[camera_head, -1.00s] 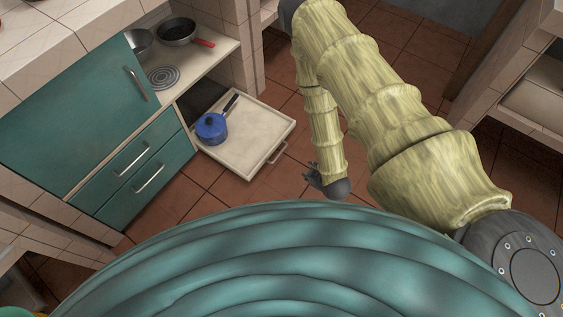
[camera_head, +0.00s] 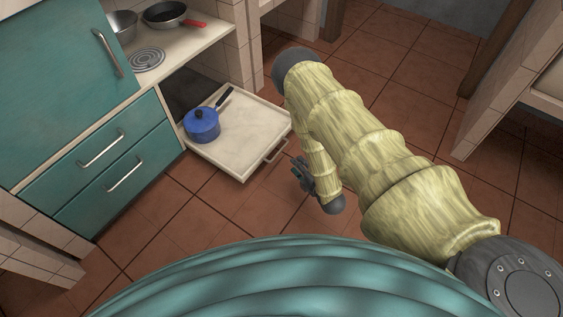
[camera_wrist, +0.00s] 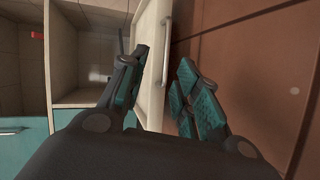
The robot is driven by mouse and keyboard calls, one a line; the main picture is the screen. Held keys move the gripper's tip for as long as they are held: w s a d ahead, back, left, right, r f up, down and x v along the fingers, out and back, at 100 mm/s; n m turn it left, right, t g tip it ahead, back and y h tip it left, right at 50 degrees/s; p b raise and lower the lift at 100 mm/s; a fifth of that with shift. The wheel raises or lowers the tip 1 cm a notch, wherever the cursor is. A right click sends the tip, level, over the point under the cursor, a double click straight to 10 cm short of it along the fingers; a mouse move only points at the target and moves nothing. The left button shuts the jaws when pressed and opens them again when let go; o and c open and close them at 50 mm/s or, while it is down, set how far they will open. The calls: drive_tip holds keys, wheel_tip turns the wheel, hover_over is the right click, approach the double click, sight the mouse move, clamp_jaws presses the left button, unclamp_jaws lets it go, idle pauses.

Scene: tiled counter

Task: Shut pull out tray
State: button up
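The pull-out tray (camera_head: 248,140) is cream coloured and extends from a low opening under the counter in the head view. A blue pot (camera_head: 202,125) with a dark handle sits on it. The tray's front handle (camera_head: 276,152) is a metal bar on its outer edge. My gripper (camera_head: 302,173) is near the handle's right end, beyond the tray's front edge. In the wrist view my gripper (camera_wrist: 162,95) has its fingers spread apart, with the tray's front panel (camera_wrist: 153,60) and handle (camera_wrist: 166,50) seen beyond and between them. I cannot tell whether it touches the tray.
Teal drawers (camera_head: 110,160) stand left of the tray, both shut. The stovetop (camera_head: 147,60) above holds a pan (camera_head: 163,14) with a red handle. Tiled floor (camera_head: 400,70) is open to the right. A shelf unit (camera_head: 520,90) stands at far right.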

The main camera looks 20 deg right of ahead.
drive_tip(key=w+a+f+b, duration=0.1)
drive_tip(key=w+f+b, duration=0.1)
drive_tip(key=w, duration=0.1)
drive_tip(key=w+a+f+n+b, duration=0.1)
drive_tip(key=w+b, duration=0.2)
drive_tip(key=w, duration=0.1)
drive_tip(key=w+a+f+n+t+y+b, duration=0.1)
drive_tip(key=w+f+b, duration=0.1)
drive_tip(key=w, duration=0.1)
drive_tip(key=shift+w+f, duration=0.15)
drive_tip(key=shift+f, duration=0.15)
drive_tip(key=shift+b+x, duration=0.45)
drive_tip(key=shift+x, duration=0.4)
drive_tip(key=shift+r, duration=0.15)
clamp_jaws()
